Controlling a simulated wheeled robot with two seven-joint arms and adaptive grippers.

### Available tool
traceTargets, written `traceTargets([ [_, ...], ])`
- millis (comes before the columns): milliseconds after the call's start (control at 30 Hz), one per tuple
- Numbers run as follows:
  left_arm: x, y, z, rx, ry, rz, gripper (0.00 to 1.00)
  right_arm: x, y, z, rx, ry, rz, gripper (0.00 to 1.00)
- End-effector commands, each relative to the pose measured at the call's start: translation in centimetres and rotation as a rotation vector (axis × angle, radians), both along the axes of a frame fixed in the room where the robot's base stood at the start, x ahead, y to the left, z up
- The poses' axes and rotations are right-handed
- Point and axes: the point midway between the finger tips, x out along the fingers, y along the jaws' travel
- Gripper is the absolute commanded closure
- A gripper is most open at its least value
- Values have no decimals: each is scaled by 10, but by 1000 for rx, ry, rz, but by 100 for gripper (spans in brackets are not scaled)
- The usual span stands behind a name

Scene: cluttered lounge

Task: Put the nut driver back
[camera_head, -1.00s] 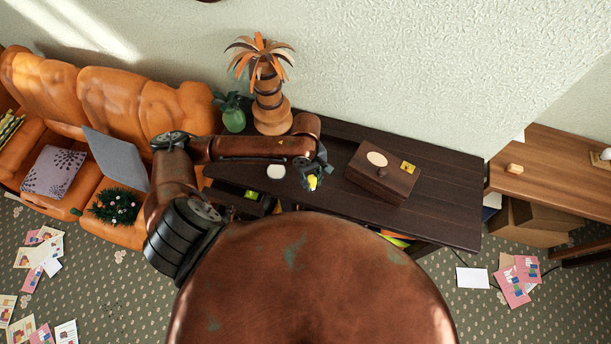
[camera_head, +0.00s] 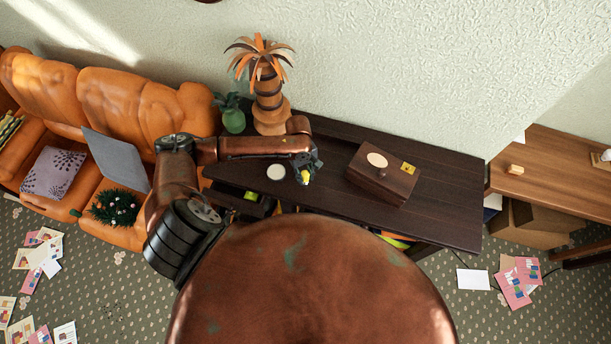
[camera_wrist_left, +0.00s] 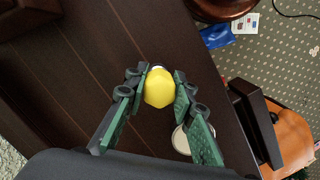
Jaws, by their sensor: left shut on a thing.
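My left gripper (camera_head: 306,172) is over the dark table (camera_head: 440,190), between a white disc and a brown box. It is shut on a yellow-handled thing, taken to be the nut driver (camera_head: 305,178). In the left wrist view the rounded yellow end of the nut driver (camera_wrist_left: 159,88) sits between the green fingers of my left gripper (camera_wrist_left: 159,90). The rest of the tool is hidden, and I cannot tell whether it touches the table. My right gripper is not in view.
The brown box (camera_head: 365,182), with a cream oval and a yellow piece on top, stands right of the gripper. The white disc (camera_head: 276,172) lies to its left. A palm-like ornament (camera_head: 268,85) and green vase (camera_head: 233,120) stand behind. The table's right end is clear.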

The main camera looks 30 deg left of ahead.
Motion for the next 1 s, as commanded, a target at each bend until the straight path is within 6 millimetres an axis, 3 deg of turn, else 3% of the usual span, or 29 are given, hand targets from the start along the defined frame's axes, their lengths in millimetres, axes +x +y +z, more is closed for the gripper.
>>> traceTargets([
  [200, 0, 0, -1, 0, 0, 1, 100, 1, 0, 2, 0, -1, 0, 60],
  [233, 0, 0, -2, 0, 0, 0, 76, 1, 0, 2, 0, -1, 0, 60],
  [467, 0, 0, -2, 0, 0, 0, 60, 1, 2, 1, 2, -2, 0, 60],
  [800, 0, 0, 1, 0, -1, 0, 59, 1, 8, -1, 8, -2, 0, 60],
  [1000, 3, 4, 28, 0, -4, 0, 59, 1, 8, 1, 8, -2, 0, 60],
])
